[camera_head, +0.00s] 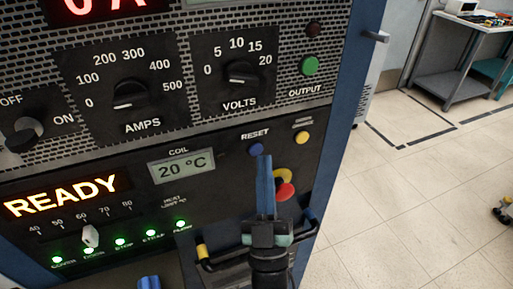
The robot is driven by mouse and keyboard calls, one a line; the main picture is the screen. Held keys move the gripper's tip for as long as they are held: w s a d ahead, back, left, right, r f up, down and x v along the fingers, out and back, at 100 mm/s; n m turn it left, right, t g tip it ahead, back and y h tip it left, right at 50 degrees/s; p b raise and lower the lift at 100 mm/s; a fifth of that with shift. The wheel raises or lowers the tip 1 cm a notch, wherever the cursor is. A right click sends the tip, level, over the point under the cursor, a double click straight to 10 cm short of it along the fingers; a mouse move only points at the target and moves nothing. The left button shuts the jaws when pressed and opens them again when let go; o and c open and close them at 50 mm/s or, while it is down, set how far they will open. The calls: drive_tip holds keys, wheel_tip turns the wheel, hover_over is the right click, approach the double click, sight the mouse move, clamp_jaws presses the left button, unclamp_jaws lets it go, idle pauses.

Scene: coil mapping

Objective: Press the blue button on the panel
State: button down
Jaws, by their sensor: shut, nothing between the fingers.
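The blue button (256,149) is a small round button under the RESET label on the dark lower panel (225,192). Most of it shows above my fingertips. My gripper (264,158) is shut and empty, its blue fingers pressed together and pointing up toward the panel. The fingertips appear right below the blue button. I cannot tell whether they touch it or are still apart from the panel.
A yellow button (302,138) lies right of the blue one. A red button with a yellow collar (285,191) is partly behind my fingers. AMPS (130,93) and VOLTS (241,73) knobs are above. The display (62,196) reads READY. Open floor (400,205) lies right.

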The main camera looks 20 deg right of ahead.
drive_tip(key=s+p, duration=0.1)
drive_tip(key=s, duration=0.4)
drive_tip(key=shift+d, duration=0.1)
idle(0.3)
idle(0.7)
